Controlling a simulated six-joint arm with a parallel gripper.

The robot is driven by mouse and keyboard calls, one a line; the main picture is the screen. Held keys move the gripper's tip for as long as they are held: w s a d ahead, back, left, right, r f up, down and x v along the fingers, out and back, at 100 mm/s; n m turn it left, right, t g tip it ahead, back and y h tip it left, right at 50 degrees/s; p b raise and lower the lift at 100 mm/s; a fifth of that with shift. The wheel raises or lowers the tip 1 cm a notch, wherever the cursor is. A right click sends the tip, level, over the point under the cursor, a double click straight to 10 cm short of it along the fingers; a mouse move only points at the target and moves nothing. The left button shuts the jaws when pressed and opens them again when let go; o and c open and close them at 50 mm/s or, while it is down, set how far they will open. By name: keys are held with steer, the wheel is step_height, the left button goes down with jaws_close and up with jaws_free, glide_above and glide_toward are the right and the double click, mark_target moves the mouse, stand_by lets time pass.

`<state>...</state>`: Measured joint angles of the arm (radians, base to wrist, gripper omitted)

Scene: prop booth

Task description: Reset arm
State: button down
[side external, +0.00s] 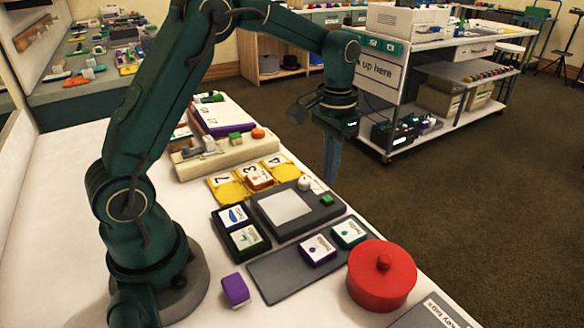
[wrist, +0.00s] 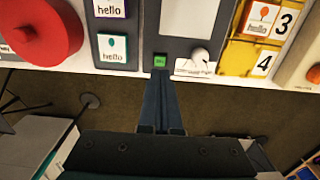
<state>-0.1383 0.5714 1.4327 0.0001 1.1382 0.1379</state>
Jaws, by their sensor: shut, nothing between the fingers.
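My gripper (side external: 332,160) hangs from the arm, pointing down, past the far edge of the white table (side external: 140,215) in the side view. Its blue fingers (wrist: 161,100) are together with nothing between them. In the wrist view the fingertips appear just below a green button (wrist: 160,61) on a dark grey device. That device (side external: 297,226) has a pale square screen and a white knob (side external: 305,183). In the side view the fingers look clear of everything on the table.
A red round lidded pot (side external: 382,278) stands near the table's front right. Purple and teal "hello" blocks (side external: 318,249) sit on a grey tray (side external: 270,282). Yellow numbered plates (side external: 229,190) lie behind the device. A purple block (side external: 235,290) lies near my base. A white cart (side external: 440,100) stands beyond open floor.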

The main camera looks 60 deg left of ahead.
steer(key=shift+r, duration=0.15)
steer(key=shift+w+r, duration=0.1)
steer(key=shift+r, duration=0.2)
steer(key=s+d+r+t, duration=0.35)
steer(key=s+r, duration=0.25)
steer(key=r, duration=0.4)
steer(key=s+d+f+t, duration=0.1)
steer(key=s+f+t, duration=0.1)
steer(key=s, duration=0.9)
steer(key=shift+s+f, duration=0.2)
steer(key=shift+f, duration=0.35)
